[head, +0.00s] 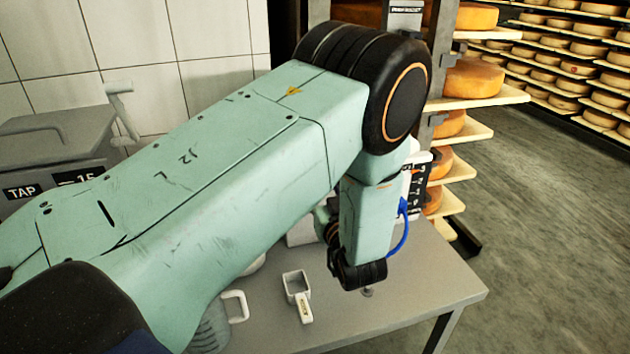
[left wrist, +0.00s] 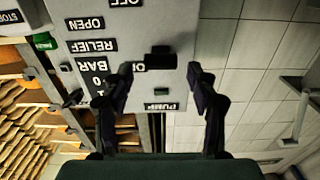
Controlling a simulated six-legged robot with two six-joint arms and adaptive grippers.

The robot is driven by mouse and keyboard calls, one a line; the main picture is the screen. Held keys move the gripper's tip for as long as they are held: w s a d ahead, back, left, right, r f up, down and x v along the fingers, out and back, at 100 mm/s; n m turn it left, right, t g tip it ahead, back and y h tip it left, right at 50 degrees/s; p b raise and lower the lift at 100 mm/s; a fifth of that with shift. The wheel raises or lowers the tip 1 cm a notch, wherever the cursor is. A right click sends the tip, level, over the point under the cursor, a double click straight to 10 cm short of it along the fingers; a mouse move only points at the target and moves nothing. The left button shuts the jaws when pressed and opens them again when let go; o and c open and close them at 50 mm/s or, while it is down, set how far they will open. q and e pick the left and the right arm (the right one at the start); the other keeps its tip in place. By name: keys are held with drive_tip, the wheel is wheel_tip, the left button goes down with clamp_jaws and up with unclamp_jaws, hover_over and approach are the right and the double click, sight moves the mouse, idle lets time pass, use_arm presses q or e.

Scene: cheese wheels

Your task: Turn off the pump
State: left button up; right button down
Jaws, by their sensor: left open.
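In the left wrist view, which is upside down, a grey control panel (left wrist: 145,35) bears a PUMP label (left wrist: 160,106), an OFF label (left wrist: 125,3) and a partly hidden label beginning with O. A black switch knob (left wrist: 160,58) sticks out of the panel between the PUMP and OFF labels. My left gripper (left wrist: 160,82) is open and empty, its two dark fingers on either side of the knob in the picture. I cannot tell whether they touch it. My right gripper is not in view.
The grey table (head: 430,290) carries a white square scoop (head: 297,285) and a mug (head: 237,305) below my arm. Shelves with cheese wheels (head: 472,78) stand close behind on the right. A grey tap unit (head: 60,135) is at the left. The floor at the right is clear.

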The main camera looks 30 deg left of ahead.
use_arm(q)
drive_tip(key=x, duration=0.4)
drive_tip(key=shift+s+a+f, duration=0.1)
drive_tip(key=shift+a, duration=0.05)
drive_tip(key=shift+d, duration=0.2)
drive_tip(key=shift+a, duration=0.15)
drive_tip(key=c, duration=1.2)
drive_tip(key=shift+o, duration=0.2)
drive_tip(key=f+b, duration=0.1)
drive_tip(key=b, duration=0.1)
drive_tip(key=shift+t+y+b, duration=0.4)
drive_tip(key=shift+a+t+y+b, duration=0.1)
drive_tip(key=shift+t+y+b, duration=0.2)
drive_tip(key=shift+b, duration=0.4)
drive_tip(key=o, duration=1.2)
drive_tip(key=shift+c, duration=0.2)
